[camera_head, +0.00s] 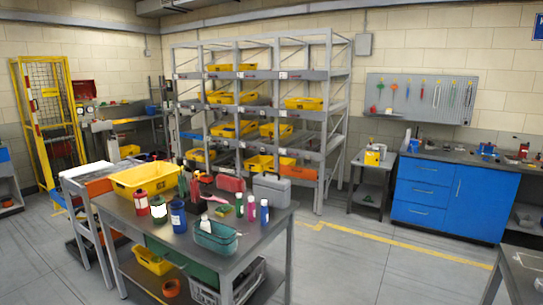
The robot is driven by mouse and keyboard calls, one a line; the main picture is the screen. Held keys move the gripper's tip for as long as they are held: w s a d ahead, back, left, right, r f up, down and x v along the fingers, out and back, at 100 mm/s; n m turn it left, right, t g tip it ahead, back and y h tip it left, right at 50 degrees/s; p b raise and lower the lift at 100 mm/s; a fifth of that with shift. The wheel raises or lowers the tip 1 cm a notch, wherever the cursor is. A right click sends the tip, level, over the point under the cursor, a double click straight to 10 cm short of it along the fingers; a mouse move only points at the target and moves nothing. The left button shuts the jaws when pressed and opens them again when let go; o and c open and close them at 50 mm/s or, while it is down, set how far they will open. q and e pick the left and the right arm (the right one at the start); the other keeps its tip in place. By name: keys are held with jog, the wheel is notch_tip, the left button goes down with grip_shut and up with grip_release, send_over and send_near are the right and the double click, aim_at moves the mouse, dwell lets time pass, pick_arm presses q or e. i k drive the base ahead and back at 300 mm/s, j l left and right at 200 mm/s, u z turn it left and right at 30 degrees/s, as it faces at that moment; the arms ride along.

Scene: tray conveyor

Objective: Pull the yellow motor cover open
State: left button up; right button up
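I cannot pick out the yellow motor cover for certain. A small yellow part (129,151) shows low on the machine at the back left, partly hidden behind the workbench, and I cannot tell whether it is the cover. Neither of my grippers is in view.
A workbench (262,226) with a yellow bin (140,181), bottles and cases stands in front. A yellow mesh gate (50,112) is at the far left. A shelf rack (337,125) with yellow bins stands behind. A blue cabinet (474,204) is at the right. Floor between is clear.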

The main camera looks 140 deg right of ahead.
aim_at(371, 158)
jog(key=z, duration=5.15)
jog(key=i+z, duration=0.15)
jog(key=i, duration=2.6)
jog(key=i+u, duration=0.1)
jog(key=i, duration=1.15)
jog(key=i+l, duration=0.1)
jog(key=i, duration=1.2)
jog(key=i+l, duration=0.1)
jog(key=i, duration=1.2)
jog(key=j+u, duration=0.05)
jog(key=j, duration=0.05)
